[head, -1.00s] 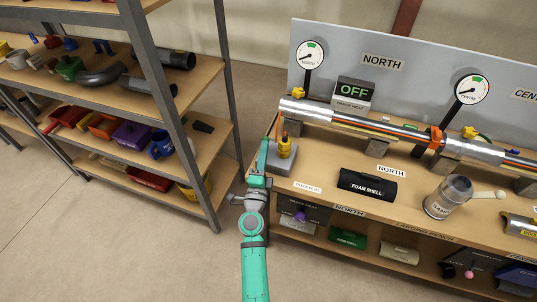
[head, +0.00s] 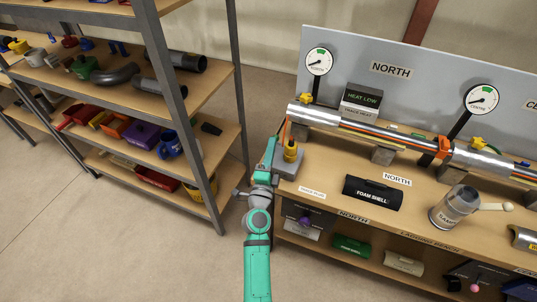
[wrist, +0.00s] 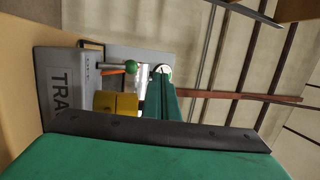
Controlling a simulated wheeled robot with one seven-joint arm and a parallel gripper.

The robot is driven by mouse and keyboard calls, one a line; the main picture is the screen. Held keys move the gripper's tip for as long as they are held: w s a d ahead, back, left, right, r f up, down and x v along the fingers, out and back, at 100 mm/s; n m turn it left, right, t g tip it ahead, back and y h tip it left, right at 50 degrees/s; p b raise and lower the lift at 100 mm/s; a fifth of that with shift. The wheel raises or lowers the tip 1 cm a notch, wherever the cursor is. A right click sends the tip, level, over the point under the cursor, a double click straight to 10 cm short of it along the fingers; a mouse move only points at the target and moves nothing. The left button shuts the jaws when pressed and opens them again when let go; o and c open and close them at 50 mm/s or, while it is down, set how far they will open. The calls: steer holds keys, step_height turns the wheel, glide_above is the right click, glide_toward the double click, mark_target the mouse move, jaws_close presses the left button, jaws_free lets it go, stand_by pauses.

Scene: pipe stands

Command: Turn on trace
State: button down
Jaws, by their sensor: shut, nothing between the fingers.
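The trace heat sign (head: 361,102) on the north part of the bench reads HEAT LOW. A yellow plug-like piece (head: 290,152) stands upright on a grey block (head: 288,165) at the bench's left end. My gripper (head: 270,150) is shut and empty at the left side of that block; whether it touches the block cannot be told. In the wrist view the grey block (wrist: 58,95) shows letters TRA, cut off, with the yellow piece (wrist: 115,103) beside my green finger. A green ball on a short rod (wrist: 131,66) shows beyond it.
A silver pipe (head: 350,125) with orange strips runs along the bench behind the block. A loaded shelf rack (head: 225,150) is close on the left. The floor between is clear.

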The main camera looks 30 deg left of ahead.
steer(key=s+d+r, duration=0.3)
steer(key=s+r, duration=0.3)
steer(key=s, duration=0.2)
steer(key=shift+s+d+r, duration=0.15)
steer(key=shift+s+r, duration=0.15)
steer(key=shift+s, duration=0.05)
steer(key=shift+d+f, duration=0.1)
steer(key=s+d+f+n+h, duration=0.25)
steer(key=s+d+f, duration=0.3)
steer(key=d, duration=0.35)
steer(key=s+d+f+n+h, duration=0.1)
steer(key=s+d+f+h, duration=0.25)
steer(key=s+d, duration=0.5)
steer(key=s+d+f+n+g, duration=0.2)
steer(key=s+d+n, duration=0.2)
steer(key=s, duration=0.6)
steer(key=s+d+f+n+g, duration=0.2)
steer(key=s+d+n, duration=0.3)
steer(key=s, duration=0.5)
steer(key=shift+s+f+n, duration=0.3)
steer(key=shift+f+n, duration=0.2)
steer(key=shift+n, duration=0.15)
